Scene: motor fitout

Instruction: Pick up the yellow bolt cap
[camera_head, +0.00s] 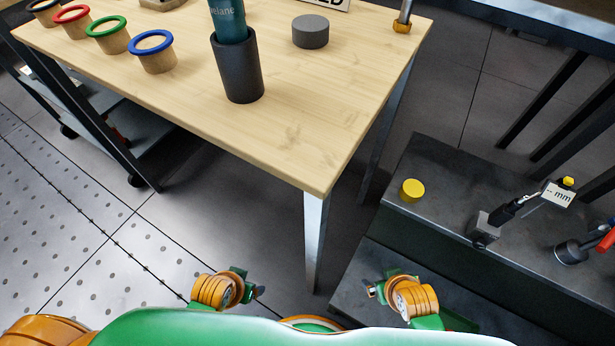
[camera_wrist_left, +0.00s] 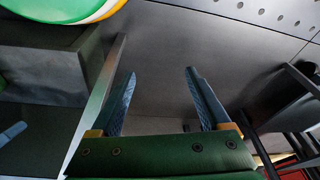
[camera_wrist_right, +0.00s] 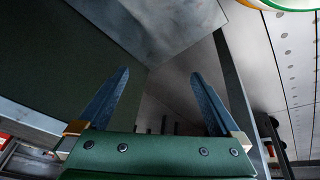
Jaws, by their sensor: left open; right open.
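The yellow bolt cap (camera_head: 412,190) is a short yellow cylinder. It stands on the near left end of the dark metal bench top (camera_head: 440,165) at the right of the head view. My right gripper (camera_head: 372,290) is below and slightly left of the cap in the picture, well apart from it. In the right wrist view its jaws (camera_wrist_right: 160,75) are spread and empty. My left gripper (camera_head: 258,291) is further left, in front of the wooden table. In the left wrist view its jaws (camera_wrist_left: 160,72) are open and empty. Neither wrist view shows the cap.
A magnetic-stand gauge (camera_head: 484,230) and its "mm" display (camera_head: 558,195) stand right of the cap. A wooden table (camera_head: 290,130) holds a dark cup (camera_head: 238,75), a grey cylinder (camera_head: 310,31) and several ringed wooden cups (camera_head: 155,55). The bench around the cap is clear.

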